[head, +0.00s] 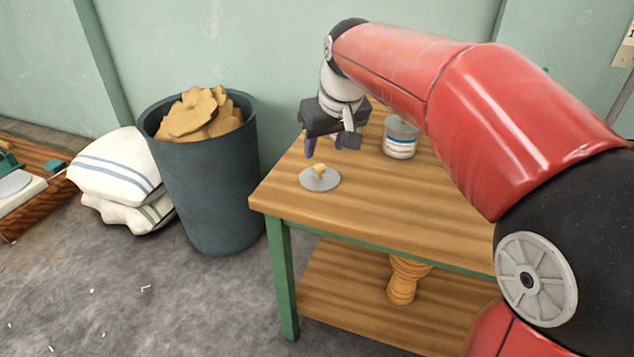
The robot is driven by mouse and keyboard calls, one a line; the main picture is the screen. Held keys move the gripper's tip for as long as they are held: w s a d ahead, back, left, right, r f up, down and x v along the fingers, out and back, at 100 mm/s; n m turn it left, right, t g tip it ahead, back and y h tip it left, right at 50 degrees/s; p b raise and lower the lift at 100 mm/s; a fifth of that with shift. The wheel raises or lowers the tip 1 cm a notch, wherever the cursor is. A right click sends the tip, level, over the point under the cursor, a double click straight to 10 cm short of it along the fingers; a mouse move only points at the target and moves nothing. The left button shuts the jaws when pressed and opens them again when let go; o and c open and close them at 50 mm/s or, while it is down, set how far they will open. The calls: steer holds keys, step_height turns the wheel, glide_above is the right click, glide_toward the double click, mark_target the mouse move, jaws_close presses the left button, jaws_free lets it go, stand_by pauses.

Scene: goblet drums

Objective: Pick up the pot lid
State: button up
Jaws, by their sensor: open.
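The pot lid (308,182) is a flat grey disc with a small tan knob on top. It lies near the left front corner of the wooden table (440,209). My gripper (324,150) is above the table, just behind and above the lid, pointing down. Its jaws are open, and I see nothing between them. The fingertips look close to the knob but apart from it; the exact gap cannot be told from this one view.
A grey can (400,140) with a label stands on the table right of my gripper. A dark bin (212,180) full of tan scraps stands left of the table. A wooden turned piece (405,280) stands on the lower shelf.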

mark_target(320, 166)
steer(key=x, duration=0.6)
steer(key=shift+f, duration=0.45)
jaws_close()
steer(key=shift+r, duration=0.1)
step_height(320, 166, up, 20)
steer(key=p, duration=0.3)
steer(key=shift+p, duration=0.3)
